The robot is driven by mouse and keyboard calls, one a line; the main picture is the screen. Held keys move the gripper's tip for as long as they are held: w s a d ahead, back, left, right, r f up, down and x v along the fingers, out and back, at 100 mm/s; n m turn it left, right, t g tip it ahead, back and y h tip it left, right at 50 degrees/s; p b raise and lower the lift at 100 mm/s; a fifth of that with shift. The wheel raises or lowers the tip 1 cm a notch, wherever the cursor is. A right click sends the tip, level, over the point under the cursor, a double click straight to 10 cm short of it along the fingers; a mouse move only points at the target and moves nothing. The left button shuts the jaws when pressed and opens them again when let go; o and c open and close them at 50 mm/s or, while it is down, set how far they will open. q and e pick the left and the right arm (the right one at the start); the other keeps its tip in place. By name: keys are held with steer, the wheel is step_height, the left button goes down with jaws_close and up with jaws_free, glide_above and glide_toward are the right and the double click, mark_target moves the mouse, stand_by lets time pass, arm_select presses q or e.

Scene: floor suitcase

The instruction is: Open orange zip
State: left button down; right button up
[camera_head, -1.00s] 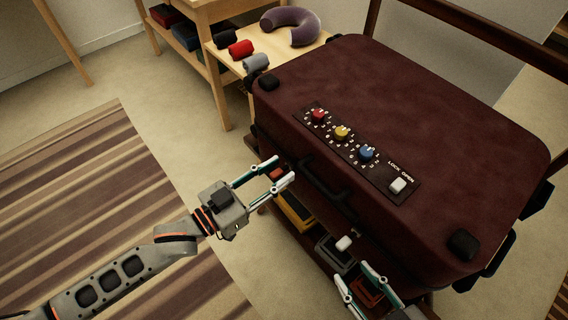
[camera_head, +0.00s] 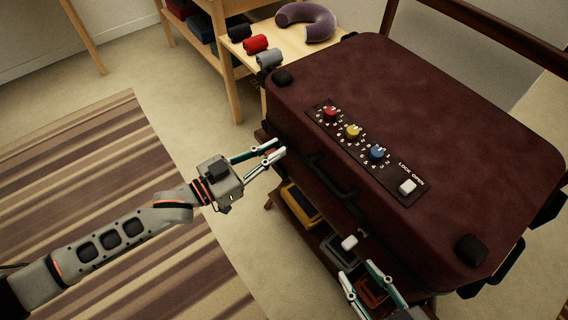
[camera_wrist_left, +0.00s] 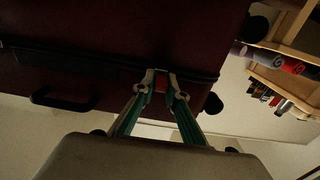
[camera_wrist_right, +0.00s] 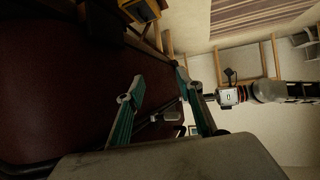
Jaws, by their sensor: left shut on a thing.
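The dark red suitcase (camera_head: 420,110) lies flat on a wooden rack. My left gripper (camera_head: 277,150) is at its near side, by the far left corner. The left wrist view shows its fingers shut on the small orange zip (camera_wrist_left: 161,82) at the seam. In the head view the fingers mostly hide this zip. A white zip pull (camera_head: 349,243) sits further right along the same side. My right gripper (camera_head: 362,276) is below and beside the white pull. Its fingers stand apart and hold nothing in the right wrist view (camera_wrist_right: 158,87).
The suitcase top has red (camera_head: 331,113), yellow (camera_head: 353,131) and blue (camera_head: 377,152) dials and a white lock switch (camera_head: 408,187). A black handle (camera_head: 335,185) sticks out of the near side. Coloured bins stand below. A small table (camera_head: 289,50) holds rolls and a purple neck pillow (camera_head: 306,20).

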arm_select(q)
steer(key=w+a, duration=0.1)
steer(key=w, duration=0.1)
steer(key=w+a, duration=0.3)
steer(key=w, duration=0.1)
steer(key=shift+a+f+b, duration=0.15)
steer(key=shift+a+b, duration=0.1)
steer(key=shift+b, duration=0.1)
steer(key=shift+w+a, duration=0.2)
steer(key=shift+w, duration=0.15)
steer(key=shift+w+a, duration=0.15)
steer(key=c, duration=2.1)
jaws_free()
steer(key=shift+c, duration=0.2)
steer(key=shift+o, duration=0.8)
steer(key=shift+w, duration=0.1)
steer(key=shift+s, duration=0.2)
steer(key=v, duration=1.1)
steer(key=shift+s+a, duration=0.2)
steer(key=shift+a, duration=0.15)
arm_select(e)
steer(key=shift+w+a+r, duration=0.15)
steer(key=shift+a+r, duration=0.05)
steer(key=shift+a, duration=0.05)
